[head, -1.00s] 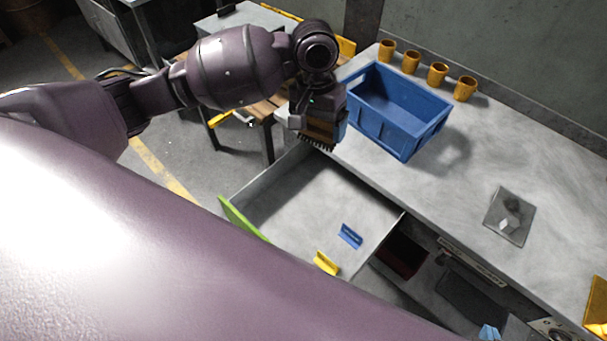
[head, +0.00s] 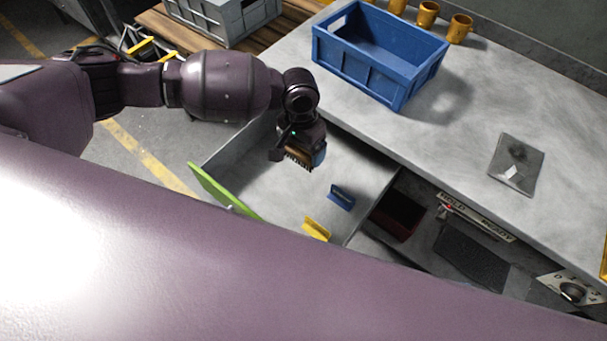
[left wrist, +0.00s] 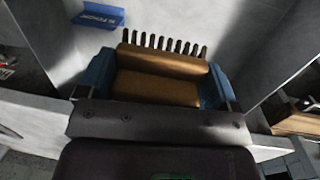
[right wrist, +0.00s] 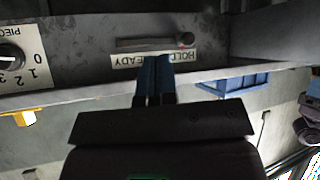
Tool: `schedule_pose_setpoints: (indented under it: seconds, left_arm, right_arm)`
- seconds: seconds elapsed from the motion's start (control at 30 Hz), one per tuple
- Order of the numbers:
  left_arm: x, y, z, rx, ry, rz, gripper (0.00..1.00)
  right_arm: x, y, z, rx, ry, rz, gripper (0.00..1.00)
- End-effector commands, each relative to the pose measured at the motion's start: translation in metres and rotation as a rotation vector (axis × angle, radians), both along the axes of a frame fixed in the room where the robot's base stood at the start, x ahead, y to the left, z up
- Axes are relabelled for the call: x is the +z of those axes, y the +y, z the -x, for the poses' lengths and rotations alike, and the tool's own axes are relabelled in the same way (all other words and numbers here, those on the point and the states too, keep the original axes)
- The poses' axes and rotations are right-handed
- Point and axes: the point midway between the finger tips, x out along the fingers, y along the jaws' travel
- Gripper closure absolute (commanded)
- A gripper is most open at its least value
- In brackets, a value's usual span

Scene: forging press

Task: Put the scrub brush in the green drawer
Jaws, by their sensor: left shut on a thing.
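The scrub brush (head: 298,160), brown with dark bristles, is in my left gripper (head: 304,154). The left wrist view shows the brush (left wrist: 158,88) crosswise between the blue fingers, bristles pointing away from the palm. The drawer with the green front (head: 222,188) is pulled open, its grey floor (head: 262,185) showing. The brush appears over the back part of this drawer; its height above the floor is hard to tell. My right gripper (right wrist: 155,80) shows only in the right wrist view, its blue fingers together and empty, in front of a panel.
A small blue piece (head: 341,196) and a yellow piece (head: 316,229) are at the drawer's right side. A blue crate (head: 375,70) and orange mugs (head: 427,14) stand on the bench (head: 440,140). A grey crate (head: 225,20) is at the back. Much of the drawer floor is free.

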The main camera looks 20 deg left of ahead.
Motion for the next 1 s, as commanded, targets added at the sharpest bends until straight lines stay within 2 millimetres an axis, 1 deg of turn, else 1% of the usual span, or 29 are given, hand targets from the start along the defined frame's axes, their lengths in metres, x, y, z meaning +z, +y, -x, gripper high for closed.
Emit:
schedule_pose_setpoints:
  seconds: [0.03,0.2,0.3,0.4,0.63,0.9,1.0]
  left_arm:
    - [-0.016,0.0,0.001,0.0,0.005,-0.001,0.53]
    - [-0.052,0.0,0.001,0.0,0.006,-0.001,0.53]
    - [-0.069,0.0,0.001,0.002,0.004,-0.002,0.53]
    - [-0.079,0.0,0.0,0.001,0.001,0.0,0.53]
    - [-0.09,0.0,0.0,0.0,0.0,0.0,0.53]
    - [-0.125,0.0,0.001,0.001,0.003,0.0,0.53]
    - [-0.127,0.0,0.0,0.0,0.0,0.0,0.53]
  right_arm:
    - [-0.005,0.0,0.0,0.001,0.004,0.0,1.0]
    - [-0.007,0.001,-0.002,0.005,-0.001,0.0,1.0]
    - [-0.01,0.002,-0.003,0.006,0.001,0.0,1.0]
    - [-0.011,0.002,-0.004,0.007,0.002,0.0,1.0]
    - [-0.009,0.004,-0.009,0.01,-0.008,-0.001,1.0]
    - [-0.019,0.005,-0.008,0.012,0.007,-0.002,1.0]
    - [-0.019,0.005,-0.008,0.012,0.008,-0.002,1.0]
